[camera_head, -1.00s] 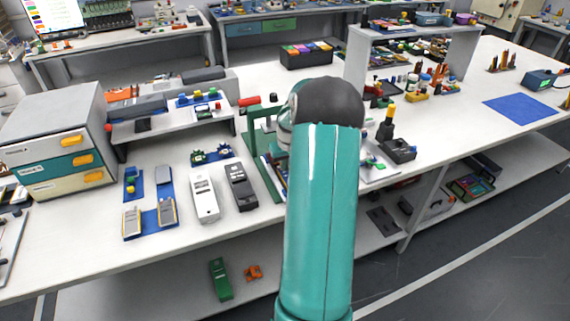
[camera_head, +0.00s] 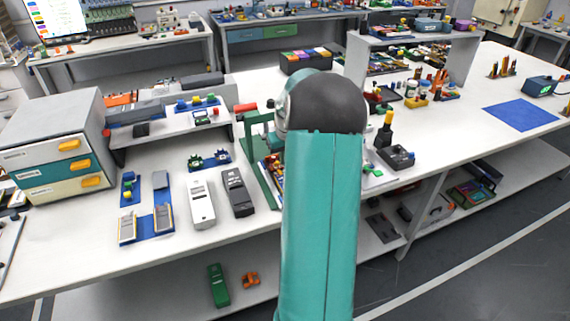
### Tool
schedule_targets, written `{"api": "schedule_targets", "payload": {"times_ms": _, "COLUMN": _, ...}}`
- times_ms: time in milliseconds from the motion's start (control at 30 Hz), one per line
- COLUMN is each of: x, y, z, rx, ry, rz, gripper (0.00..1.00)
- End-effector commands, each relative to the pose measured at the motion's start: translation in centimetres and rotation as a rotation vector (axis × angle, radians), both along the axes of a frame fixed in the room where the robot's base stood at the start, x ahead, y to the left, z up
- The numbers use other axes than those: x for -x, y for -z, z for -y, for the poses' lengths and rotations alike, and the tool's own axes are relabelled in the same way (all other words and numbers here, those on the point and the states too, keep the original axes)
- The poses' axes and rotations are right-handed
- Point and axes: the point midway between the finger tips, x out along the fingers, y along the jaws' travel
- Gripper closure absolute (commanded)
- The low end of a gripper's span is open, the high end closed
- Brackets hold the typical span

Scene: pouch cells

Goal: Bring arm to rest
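My arm (camera_head: 320,210), teal with a dark rounded joint (camera_head: 327,102), rises through the middle of the view in front of the white workbench. My gripper is not in view; the arm's far end is hidden behind the joint. The arm hides part of the bench behind it, including some of the green frame (camera_head: 256,165).
A drawer cabinet (camera_head: 45,130) stands at the left. A white handheld device (camera_head: 202,203) and a dark one (camera_head: 237,192) lie beside a blue holder (camera_head: 148,222). A shelf (camera_head: 425,38) stands behind. A blue mat (camera_head: 520,115) lies right. The right floor is clear.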

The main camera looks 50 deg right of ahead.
Motion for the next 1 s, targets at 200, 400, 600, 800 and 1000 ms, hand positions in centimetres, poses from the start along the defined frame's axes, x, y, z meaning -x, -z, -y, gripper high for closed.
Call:
{"api": "schedule_targets", "payload": {"times_ms": 200, "x": 1.3, "y": -4.2, "z": -1.2, "rx": 0.002, "ry": -0.002, "rz": 0.002, "gripper": 1.0}}
{"api": "schedule_targets", "payload": {"times_ms": 400, "x": 2.2, "y": -6.6, "z": -1.8, "rx": 0.001, "ry": -0.002, "rz": 0.001, "gripper": 1.0}}
{"api": "schedule_targets", "payload": {"times_ms": 600, "x": 2.4, "y": -7.1, "z": -1.9, "rx": -0.002, "ry": -0.002, "rz": 0.0, "gripper": 1.0}}
{"api": "schedule_targets", "payload": {"times_ms": 800, "x": 2.4, "y": -7.2, "z": -2.0, "rx": 0.0, "ry": -0.004, "rz": 0.001, "gripper": 1.0}}
{"api": "schedule_targets", "payload": {"times_ms": 1000, "x": 0.7, "y": -10.0, "z": -7.2, "rx": 0.031, "ry": -0.062, "rz": 0.01, "gripper": 1.0}}
